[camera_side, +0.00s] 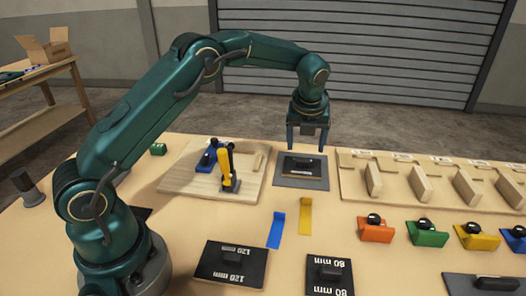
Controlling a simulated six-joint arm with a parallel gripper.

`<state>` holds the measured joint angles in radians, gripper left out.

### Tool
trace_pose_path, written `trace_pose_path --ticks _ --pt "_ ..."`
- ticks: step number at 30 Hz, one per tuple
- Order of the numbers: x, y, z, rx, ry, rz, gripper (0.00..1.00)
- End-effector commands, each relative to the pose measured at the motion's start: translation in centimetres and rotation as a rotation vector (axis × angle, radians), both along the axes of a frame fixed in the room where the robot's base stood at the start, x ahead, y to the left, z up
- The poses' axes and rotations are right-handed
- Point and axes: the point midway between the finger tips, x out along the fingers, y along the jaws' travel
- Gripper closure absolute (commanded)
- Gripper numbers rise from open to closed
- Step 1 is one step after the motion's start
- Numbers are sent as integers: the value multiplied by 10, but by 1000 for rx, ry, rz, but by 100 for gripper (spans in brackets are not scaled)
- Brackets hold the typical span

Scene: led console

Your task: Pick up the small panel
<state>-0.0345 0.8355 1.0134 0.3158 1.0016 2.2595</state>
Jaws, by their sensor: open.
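A small dark panel (302,167) with a black handle lies on a grey mat (287,182) near the back middle of the table. My gripper (307,143) points down just above and behind this panel, with its two fingers apart and nothing between them. Two larger black panels lie at the front, one marked 120 mm (215,272) and one marked 80 mm (316,288), each with a handle. Whether my fingers touch the small panel cannot be told from this side view.
A wooden board (181,180) with a blue and yellow clamp (226,168) stands left of the mat. A wooden rack (420,195) with upright dividers is on the right, with orange (374,234), green (425,238) and yellow (474,241) handled blocks before it. Blue (276,231) and yellow (305,216) strips lie mid-table.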

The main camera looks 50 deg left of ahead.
Motion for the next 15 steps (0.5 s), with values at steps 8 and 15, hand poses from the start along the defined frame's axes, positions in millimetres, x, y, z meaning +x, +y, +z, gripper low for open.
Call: trace_pose_path --ticks 8,15 --pt "3 7 -33 -1 24 5 22" --pt "10 14 -53 -1 20 4 22"
